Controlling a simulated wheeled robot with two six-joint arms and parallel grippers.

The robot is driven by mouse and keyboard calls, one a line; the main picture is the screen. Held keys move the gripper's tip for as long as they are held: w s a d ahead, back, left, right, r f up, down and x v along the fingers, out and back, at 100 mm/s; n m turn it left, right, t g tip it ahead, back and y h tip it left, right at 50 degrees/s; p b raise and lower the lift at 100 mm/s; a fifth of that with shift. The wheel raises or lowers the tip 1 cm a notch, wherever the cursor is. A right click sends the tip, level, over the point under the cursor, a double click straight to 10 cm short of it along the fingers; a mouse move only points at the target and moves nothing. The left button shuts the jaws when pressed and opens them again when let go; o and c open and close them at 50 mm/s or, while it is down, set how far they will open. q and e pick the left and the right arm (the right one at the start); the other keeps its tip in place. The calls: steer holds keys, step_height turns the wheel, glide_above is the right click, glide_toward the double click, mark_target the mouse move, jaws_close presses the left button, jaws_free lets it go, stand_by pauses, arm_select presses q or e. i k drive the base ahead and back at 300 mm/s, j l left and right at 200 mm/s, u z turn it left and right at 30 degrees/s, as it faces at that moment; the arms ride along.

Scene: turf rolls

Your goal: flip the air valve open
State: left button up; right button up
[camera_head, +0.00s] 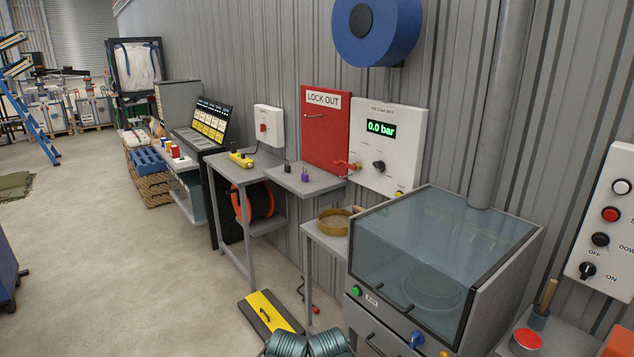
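The air valve (346,165) has a red lever and a brass-coloured body. It sits at the lower left corner of a white panel (410,115), by the lower right edge of the red lock-out cabinet. The lever points left from the body and lies roughly level. The panel's green display (381,127) reads 0.0 bar, with a black knob (379,167) below it.
A small grey table (315,184) stands below the valve, with a purple item (305,175) on it. A glass-topped cabinet (440,240) fills the right foreground. A yellow-and-black case (270,313) lies on the floor. Open floor lies to the left.

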mark_target(335, 164)
steer(key=i+j+z, duration=0.15)
steer(key=i, duration=0.2)
steer(key=i+j+z, duration=0.15)
steer(key=i, duration=0.2)
steer(key=i+j+u, duration=0.15)
steer(key=i+j, duration=1.65)
steer(key=i, duration=0.15)
